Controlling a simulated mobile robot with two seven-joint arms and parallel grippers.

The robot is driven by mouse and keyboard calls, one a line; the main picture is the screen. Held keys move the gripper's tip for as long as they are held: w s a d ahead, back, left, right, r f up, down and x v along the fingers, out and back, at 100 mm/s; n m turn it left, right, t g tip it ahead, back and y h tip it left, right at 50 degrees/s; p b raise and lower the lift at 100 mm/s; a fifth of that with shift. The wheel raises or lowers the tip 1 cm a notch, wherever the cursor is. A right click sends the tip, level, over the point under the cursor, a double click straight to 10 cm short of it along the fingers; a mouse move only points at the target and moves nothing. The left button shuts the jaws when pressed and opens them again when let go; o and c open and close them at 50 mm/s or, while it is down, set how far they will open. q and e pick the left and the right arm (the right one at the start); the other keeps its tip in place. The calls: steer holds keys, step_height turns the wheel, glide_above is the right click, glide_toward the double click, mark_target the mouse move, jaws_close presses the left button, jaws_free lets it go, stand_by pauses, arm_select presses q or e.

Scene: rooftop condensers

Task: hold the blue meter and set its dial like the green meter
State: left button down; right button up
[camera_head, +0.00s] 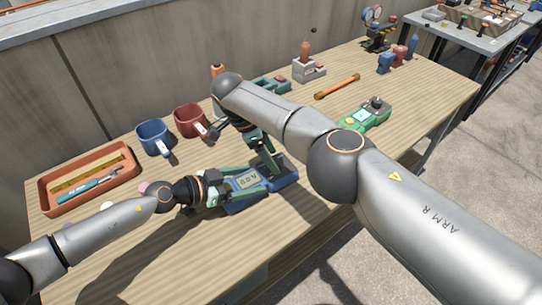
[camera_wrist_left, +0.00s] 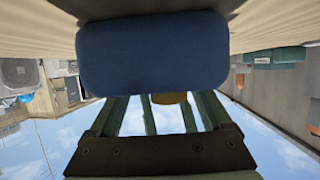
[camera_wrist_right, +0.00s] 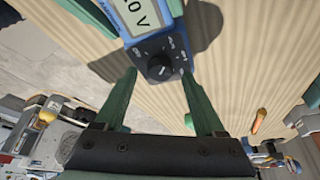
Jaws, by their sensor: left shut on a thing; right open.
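The blue meter (camera_head: 285,178) lies on the wooden table, its display lit. My left gripper (camera_head: 252,184) is shut on its body from the left; the meter's blue end (camera_wrist_left: 152,52) fills the top of the left wrist view. My right gripper (camera_head: 270,166) is open above the meter's dial end. In the right wrist view the black dial (camera_wrist_right: 160,67) sits between the two open fingertips, and I cannot tell whether they touch it. The green meter (camera_head: 352,121) lies farther right with a dark dial (camera_head: 376,103); its setting is too small to read.
A blue mug (camera_head: 152,136) and a red mug (camera_head: 188,121) stand behind the meter.

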mark_target(278, 163)
step_height(278, 163, up, 9)
steer(key=shift+r, duration=0.15)
stand_by(0.4)
steer(key=f+y, duration=0.1)
steer(key=d+f+g+y, duration=0.1)
steer(key=shift+s+d+f+y, duration=0.1)
steer(key=shift+s+f+y, duration=0.1)
steer(key=shift+f+y, duration=0.15)
steer(key=shift+d+y, duration=0.3)
steer(key=shift+y, duration=0.35)
steer(key=d+r+y, duration=0.4)
steer(key=d+y, duration=0.1)
steer(key=shift+t, duration=0.3)
steer(key=x, duration=1.2)
steer(key=shift+w+a+f, duration=0.1)
steer(key=shift+w+f, duration=0.1)
steer(key=shift+w, duration=0.15)
steer(key=shift+c, duration=0.3)
jaws_close()
